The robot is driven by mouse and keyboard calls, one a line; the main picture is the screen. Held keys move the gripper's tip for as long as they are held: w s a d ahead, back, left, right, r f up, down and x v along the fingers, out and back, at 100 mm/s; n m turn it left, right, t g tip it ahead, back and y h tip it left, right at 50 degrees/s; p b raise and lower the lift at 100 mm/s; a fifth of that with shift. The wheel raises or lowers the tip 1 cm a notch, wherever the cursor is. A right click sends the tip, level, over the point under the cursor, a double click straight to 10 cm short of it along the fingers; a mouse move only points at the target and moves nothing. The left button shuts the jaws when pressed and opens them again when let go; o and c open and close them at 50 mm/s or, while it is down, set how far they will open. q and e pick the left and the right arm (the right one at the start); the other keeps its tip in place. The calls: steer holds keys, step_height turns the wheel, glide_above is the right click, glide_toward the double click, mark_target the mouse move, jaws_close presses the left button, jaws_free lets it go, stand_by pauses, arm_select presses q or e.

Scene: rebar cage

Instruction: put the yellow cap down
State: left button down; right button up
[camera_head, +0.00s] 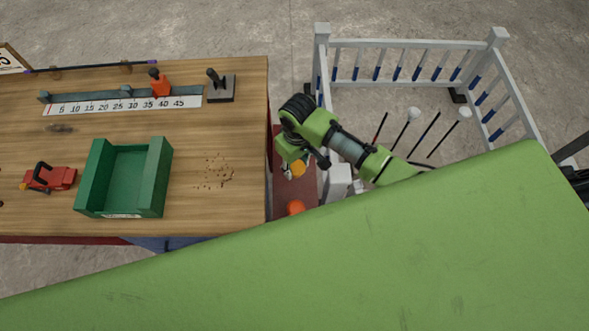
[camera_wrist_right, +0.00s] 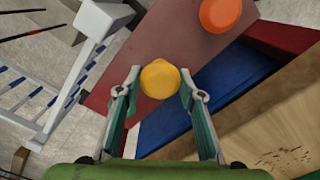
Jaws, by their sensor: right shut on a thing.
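The yellow cap (camera_head: 298,169) is beside the table's right edge in the head view. It also shows in the right wrist view (camera_wrist_right: 160,78), between my two fingertips. My right gripper (camera_head: 291,168) is shut on it, with a finger on each side. The cap is over a dark red surface (camera_wrist_right: 150,45); I cannot tell the gap beneath it. An orange cap (camera_wrist_right: 220,14) lies on that surface, and shows in the head view (camera_head: 296,207) too. My left gripper is not in view.
The wooden table (camera_head: 235,120) holds a green bin (camera_head: 97,182), a ruler strip, a red tool and crumbs. A white railed cage (camera_head: 420,43) with blue-marked bars and upright rods, some white-capped, stands right. A white post (camera_head: 337,181) is close by my right arm.

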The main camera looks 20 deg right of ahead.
mark_target(295, 165)
steer(key=shift+w+a+f, duration=0.2)
steer(key=shift+a+f, duration=0.15)
steer(key=shift+f, duration=0.15)
steer(key=shift+d+f, duration=0.1)
steer(key=shift+f, duration=1.3)
steer(key=shift+f, duration=0.15)
steer(key=o, duration=0.8)
step_height(295, 165, up, 12)
steer(key=shift+r, duration=0.2)
